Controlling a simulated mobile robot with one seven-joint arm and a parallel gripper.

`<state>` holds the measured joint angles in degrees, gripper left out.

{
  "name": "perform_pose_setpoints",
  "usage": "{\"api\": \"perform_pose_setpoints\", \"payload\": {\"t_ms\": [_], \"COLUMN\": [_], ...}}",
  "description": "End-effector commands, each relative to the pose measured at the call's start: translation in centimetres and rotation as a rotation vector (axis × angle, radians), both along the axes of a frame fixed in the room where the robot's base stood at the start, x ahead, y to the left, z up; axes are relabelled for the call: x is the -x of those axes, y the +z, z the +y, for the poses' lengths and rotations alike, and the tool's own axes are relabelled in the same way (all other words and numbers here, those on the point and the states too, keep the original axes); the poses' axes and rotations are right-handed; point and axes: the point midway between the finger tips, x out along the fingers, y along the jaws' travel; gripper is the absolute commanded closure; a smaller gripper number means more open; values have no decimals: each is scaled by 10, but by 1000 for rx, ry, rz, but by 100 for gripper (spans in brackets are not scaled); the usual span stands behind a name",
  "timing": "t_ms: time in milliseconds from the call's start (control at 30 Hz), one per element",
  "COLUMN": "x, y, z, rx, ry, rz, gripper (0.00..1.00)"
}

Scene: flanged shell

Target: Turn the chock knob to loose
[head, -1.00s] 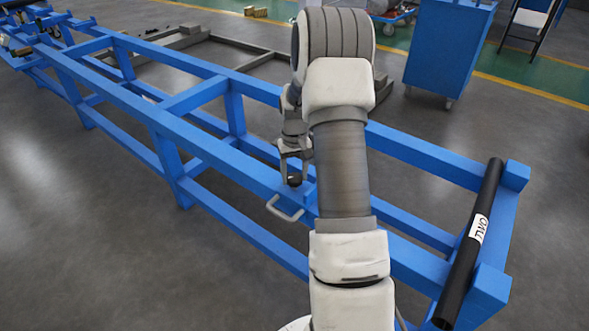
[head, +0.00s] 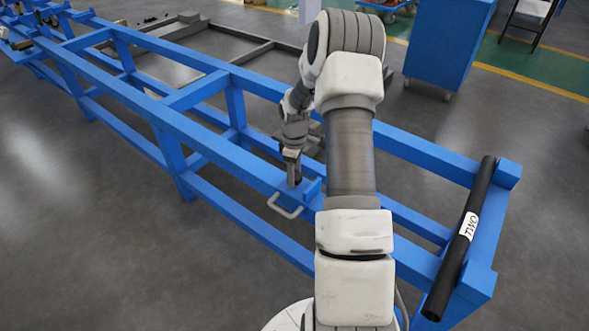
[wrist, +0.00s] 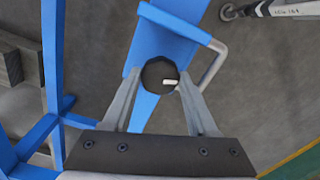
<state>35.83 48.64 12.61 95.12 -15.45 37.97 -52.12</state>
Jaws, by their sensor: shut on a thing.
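The chock knob is a dark, many-sided knob (wrist: 158,72) with a short white mark, on a blue plate (wrist: 178,38) in the wrist view. The white mark lies right of the knob's centre. In the head view the knob (head: 295,182) shows small on the near blue beam and is partly hidden by the fingers. My gripper (wrist: 160,78) is shut on the knob, with one grey finger on each side of it. In the head view my gripper (head: 293,168) points down at the knob.
A grey handle (head: 285,206) sticks out from the near beam beside the knob. The long blue frame (head: 205,93) runs across the view. A blue cabinet (head: 448,45) stands behind.

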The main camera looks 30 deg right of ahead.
Motion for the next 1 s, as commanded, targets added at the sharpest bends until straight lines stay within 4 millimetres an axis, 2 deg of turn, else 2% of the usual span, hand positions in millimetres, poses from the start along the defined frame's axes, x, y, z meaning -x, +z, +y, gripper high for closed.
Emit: {"api": "perform_pose_setpoints", "payload": {"t_ms": [600,1000], "x": [0,-1], "y": [3,1], "z": [0,0], "rx": [-1,1], "ry": [573,817], "rz": [-2,-2], "gripper": [97,97]}}
